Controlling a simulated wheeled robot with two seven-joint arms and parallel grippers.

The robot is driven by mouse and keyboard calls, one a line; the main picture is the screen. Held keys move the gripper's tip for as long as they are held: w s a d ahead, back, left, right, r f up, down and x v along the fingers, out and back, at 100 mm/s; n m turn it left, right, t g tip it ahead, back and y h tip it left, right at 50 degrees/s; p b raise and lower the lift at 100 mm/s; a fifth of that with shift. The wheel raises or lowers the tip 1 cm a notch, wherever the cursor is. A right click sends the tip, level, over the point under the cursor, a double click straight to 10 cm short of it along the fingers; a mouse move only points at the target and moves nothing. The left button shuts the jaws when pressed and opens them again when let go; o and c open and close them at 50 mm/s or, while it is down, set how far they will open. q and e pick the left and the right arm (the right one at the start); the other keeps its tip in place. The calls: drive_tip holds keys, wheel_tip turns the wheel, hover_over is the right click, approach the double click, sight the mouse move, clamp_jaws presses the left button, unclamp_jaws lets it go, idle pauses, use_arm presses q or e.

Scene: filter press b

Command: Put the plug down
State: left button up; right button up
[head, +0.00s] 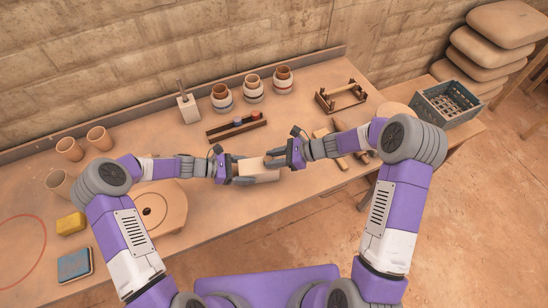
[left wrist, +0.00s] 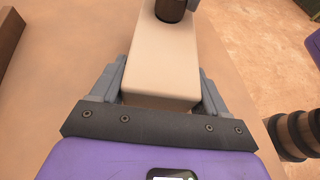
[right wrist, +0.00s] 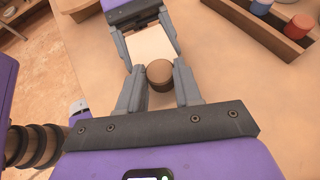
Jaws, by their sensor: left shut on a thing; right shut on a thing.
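A cream block (head: 258,170) is held above the bench between my two grippers. My left gripper (head: 240,172) is shut on the block, which also shows between its fingers in the left wrist view (left wrist: 163,65). The plug, a short brown cylinder (right wrist: 160,73), is between the fingers of my right gripper (right wrist: 160,92), which is shut on it. The plug is at the block's end; it also shows at the top of the left wrist view (left wrist: 172,9). Whether it sits in the block or only against it is hidden.
Behind the grippers, a dark wooden tray (head: 223,135) holds small coloured pieces. Several stacked pots (head: 253,91) and clay cups (head: 69,149) stand along the back. Wooden tools (head: 343,162) lie at right, near a crate (head: 447,106).

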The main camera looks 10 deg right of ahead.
drive_tip(key=shift+f, duration=0.15)
drive_tip(key=o, duration=1)
drive_tip(key=shift+r, duration=0.2)
drive_tip(key=v, duration=1.2)
